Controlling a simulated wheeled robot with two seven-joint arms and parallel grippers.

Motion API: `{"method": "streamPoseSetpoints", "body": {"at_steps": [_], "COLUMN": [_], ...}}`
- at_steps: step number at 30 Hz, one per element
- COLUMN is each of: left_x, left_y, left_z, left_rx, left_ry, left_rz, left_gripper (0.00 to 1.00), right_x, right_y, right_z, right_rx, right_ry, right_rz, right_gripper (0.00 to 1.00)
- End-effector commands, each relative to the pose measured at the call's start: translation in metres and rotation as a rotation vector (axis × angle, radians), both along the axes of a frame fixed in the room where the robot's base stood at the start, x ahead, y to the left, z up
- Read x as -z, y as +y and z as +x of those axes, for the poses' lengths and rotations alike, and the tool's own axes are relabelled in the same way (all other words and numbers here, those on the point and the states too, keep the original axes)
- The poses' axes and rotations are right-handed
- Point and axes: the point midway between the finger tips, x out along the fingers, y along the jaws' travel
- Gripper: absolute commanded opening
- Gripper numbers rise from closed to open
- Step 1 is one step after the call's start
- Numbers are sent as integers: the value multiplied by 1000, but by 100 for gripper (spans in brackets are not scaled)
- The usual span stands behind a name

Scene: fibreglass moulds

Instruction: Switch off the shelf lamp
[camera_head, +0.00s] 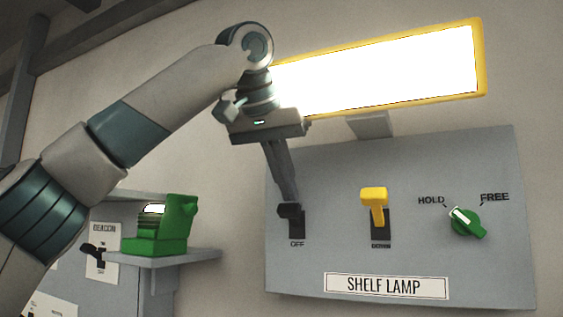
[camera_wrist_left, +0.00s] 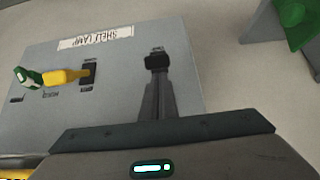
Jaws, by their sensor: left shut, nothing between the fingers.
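The lamp (camera_head: 385,72) is a bright white panel in a yellow frame, and it is lit. Below it is a grey panel (camera_head: 330,250) labelled SHELF LAMP (camera_head: 386,286). Its black switch (camera_head: 296,222) has OFF printed below, and its lever is up. My left gripper (camera_head: 288,200) is shut and empty, with its fingertips at the top of that black lever; I cannot tell whether they touch. The left wrist view shows the fingertips (camera_wrist_left: 157,72) at the black switch (camera_wrist_left: 158,61). My right gripper is not in view.
A yellow lever (camera_head: 374,198), raised above a DOWN label, and a green knob (camera_head: 467,222) with its white mark towards HOLD share the panel. A green object (camera_head: 160,230) stands on a grey shelf (camera_head: 165,258) at left, near another black switch (camera_head: 95,249).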

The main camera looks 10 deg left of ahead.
Motion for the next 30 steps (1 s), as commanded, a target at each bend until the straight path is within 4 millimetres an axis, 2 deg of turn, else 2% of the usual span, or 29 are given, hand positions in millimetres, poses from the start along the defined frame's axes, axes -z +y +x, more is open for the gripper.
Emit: {"method": "streamPoseSetpoints", "body": {"at_steps": [16,30], "left_x": [6,9], "left_y": [-1,0], "left_z": [4,9], "left_rx": [-1,-1], "left_ry": [-3,-96], "left_rz": [-1,-19], "left_gripper": [0,0], "right_x": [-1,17], "right_y": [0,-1], "right_z": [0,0], "right_rx": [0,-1], "right_ry": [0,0], "right_rz": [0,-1], "right_gripper": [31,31]}}
